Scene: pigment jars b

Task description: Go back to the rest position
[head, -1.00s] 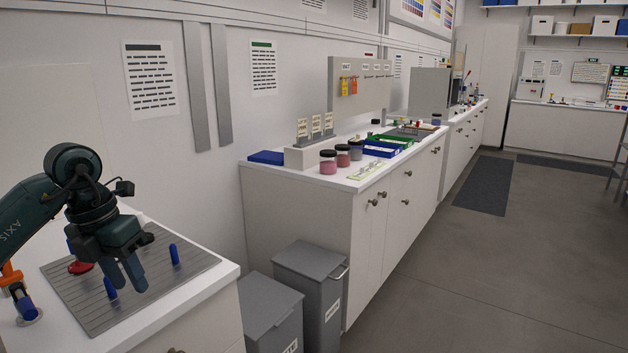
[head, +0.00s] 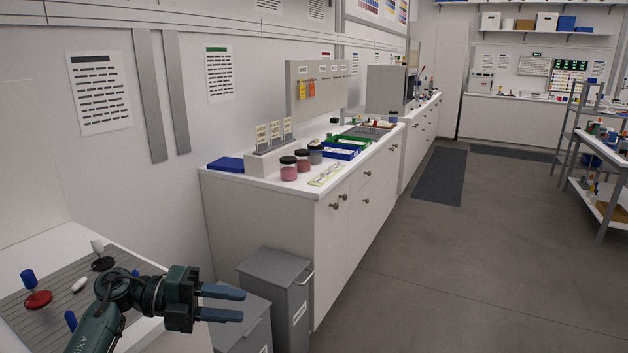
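My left gripper (head: 232,302) shows at the lower left in the head view, at the end of my dark green arm. Its two fingers point right and stand apart, with nothing visible between them. It is in front of the grey bins, past the right edge of the near white counter (head: 30,246). My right gripper is not in view.
The near counter has a grey ribbed mat (head: 62,300) with a red-based blue peg (head: 37,290) and a white piece (head: 80,284). Grey bins (head: 277,285) stand beside the long counter (head: 262,220), which holds jars (head: 288,169) and trays. A shelf rack (head: 598,180) stands right. The floor between is open.

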